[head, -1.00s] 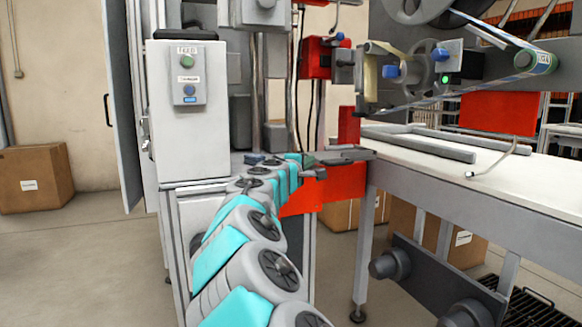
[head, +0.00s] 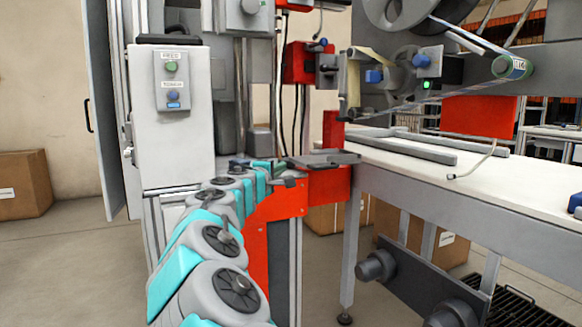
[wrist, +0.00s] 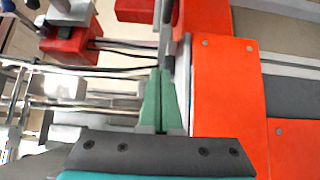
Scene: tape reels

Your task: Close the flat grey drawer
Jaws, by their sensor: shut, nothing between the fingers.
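The flat grey drawer (head: 325,159) shows in the head view as a thin dark grey slab on top of the red frame, at the left end of the white table. My gripper (head: 282,166) is small there, at the far end of my arm and just left of the slab. In the wrist view, the two green fingers of my gripper (wrist: 165,72) are together with nothing between them. A thin grey edge beside their tips (wrist: 182,68) looks like the drawer seen edge-on. I cannot tell whether they touch. How far the drawer stands out is unclear.
A red panel (wrist: 228,90) lies close to the right of my fingers in the wrist view. The white table (head: 450,172) with the reel machine fills the right. Open floor lies at the left.

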